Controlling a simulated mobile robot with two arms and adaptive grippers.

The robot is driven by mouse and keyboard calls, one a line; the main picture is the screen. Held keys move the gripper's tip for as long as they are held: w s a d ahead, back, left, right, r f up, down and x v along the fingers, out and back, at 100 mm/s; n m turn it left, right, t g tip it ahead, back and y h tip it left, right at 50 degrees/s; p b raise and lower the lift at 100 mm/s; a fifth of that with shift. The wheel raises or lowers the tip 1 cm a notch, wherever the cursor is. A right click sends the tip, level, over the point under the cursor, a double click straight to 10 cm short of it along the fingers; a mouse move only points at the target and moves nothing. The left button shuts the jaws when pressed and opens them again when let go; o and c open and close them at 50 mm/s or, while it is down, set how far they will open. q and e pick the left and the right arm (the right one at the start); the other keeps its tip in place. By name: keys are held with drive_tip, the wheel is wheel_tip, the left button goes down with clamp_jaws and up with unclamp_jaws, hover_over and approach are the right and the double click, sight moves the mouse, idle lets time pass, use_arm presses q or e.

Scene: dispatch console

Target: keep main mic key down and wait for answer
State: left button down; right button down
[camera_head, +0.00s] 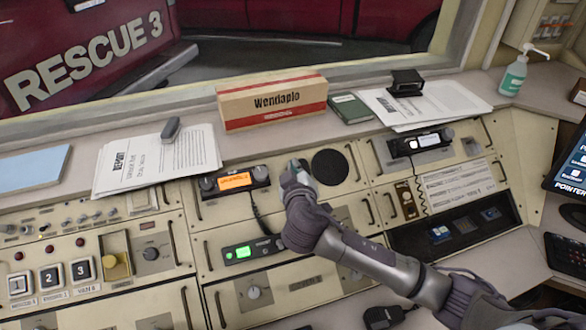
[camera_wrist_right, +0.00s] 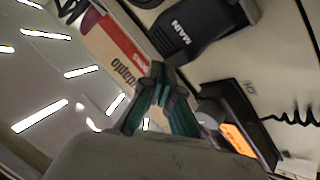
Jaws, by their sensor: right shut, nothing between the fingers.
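My right gripper (camera_head: 298,168) is over the middle of the console, just right of the radio with the orange display (camera_head: 236,181). In the right wrist view its fingers (camera_wrist_right: 158,78) are shut with nothing between them. There a black body marked MAIN (camera_wrist_right: 205,22) lies just past the fingertips; I cannot tell whether they touch it. I cannot make out this black body in the head view. The orange display also shows in the right wrist view (camera_wrist_right: 238,140), with a coiled cord (camera_wrist_right: 285,118) beside it. My left gripper is not in view.
A Wendapio box (camera_head: 272,103) stands on the ledge behind the console, with papers (camera_head: 158,160) to its left. A round black speaker grille (camera_head: 330,167) is beside the gripper. A radio with a green display (camera_head: 243,252) sits lower. Raised handles line the panels.

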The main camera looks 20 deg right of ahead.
drive_tip(key=shift+w+f+b, duration=0.2)
drive_tip(key=shift+f+b, duration=0.2)
idle(0.3)
drive_tip(key=shift+r, duration=0.15)
idle(2.2)
drive_tip(key=shift+s+r+p, duration=0.45)
drive_tip(key=shift+r+p, duration=0.1)
drive_tip(key=shift+p, duration=0.2)
drive_tip(key=shift+r, duration=0.1)
drive_tip(key=shift+s+r+p, duration=0.1)
drive_tip(key=shift+r+p, duration=0.15)
drive_tip(key=shift+p, duration=0.15)
drive_tip(key=s+r+p, duration=0.2)
drive_tip(key=r+p, duration=0.1)
drive_tip(key=shift+s+r, duration=0.25)
